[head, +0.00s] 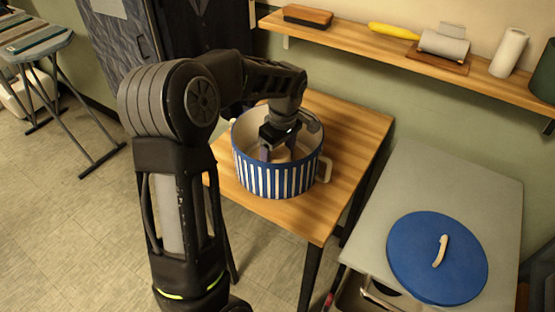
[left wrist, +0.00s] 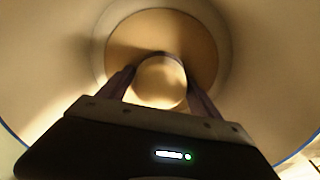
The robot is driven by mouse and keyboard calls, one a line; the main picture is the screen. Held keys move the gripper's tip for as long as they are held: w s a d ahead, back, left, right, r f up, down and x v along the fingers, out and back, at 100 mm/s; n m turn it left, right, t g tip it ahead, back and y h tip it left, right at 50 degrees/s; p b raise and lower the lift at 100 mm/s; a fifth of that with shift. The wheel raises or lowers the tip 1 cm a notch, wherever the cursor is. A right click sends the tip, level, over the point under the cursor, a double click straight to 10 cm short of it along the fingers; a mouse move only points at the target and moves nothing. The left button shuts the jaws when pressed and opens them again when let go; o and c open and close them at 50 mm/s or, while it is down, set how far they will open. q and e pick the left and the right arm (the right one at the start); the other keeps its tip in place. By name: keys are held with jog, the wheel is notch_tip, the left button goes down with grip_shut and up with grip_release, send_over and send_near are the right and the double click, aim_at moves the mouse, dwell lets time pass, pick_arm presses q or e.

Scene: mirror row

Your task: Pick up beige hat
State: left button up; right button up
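The beige hat (left wrist: 158,82) lies at the bottom of a round blue-and-white striped container (head: 257,180). In the left wrist view its rounded light crown shows against a tan disc. My left gripper (head: 279,152) reaches down into the container from above. Its two purple fingers stand apart, one on each side of the crown, as the left wrist view shows (left wrist: 160,68). Whether the fingers touch the crown is hard to tell. In the head view the hat is mostly hidden by the gripper and container wall. My right gripper is not in view.
The container stands on a wooden table (head: 355,140). A grey cabinet top (head: 440,185) with a blue lid (head: 415,265) is to the right. A wall shelf (head: 390,55) with several items runs behind. A folding stand (head: 40,50) is at the far left.

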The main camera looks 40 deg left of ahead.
aim_at(277, 152)
pick_arm(q)
jog(key=c, duration=1)
jog(key=shift+c, duration=0.2)
jog(key=shift+r, duration=0.1)
notch_tip(277, 152, up, 10)
jog(key=shift+f+b, duration=0.1)
jog(key=shift+b, duration=0.2)
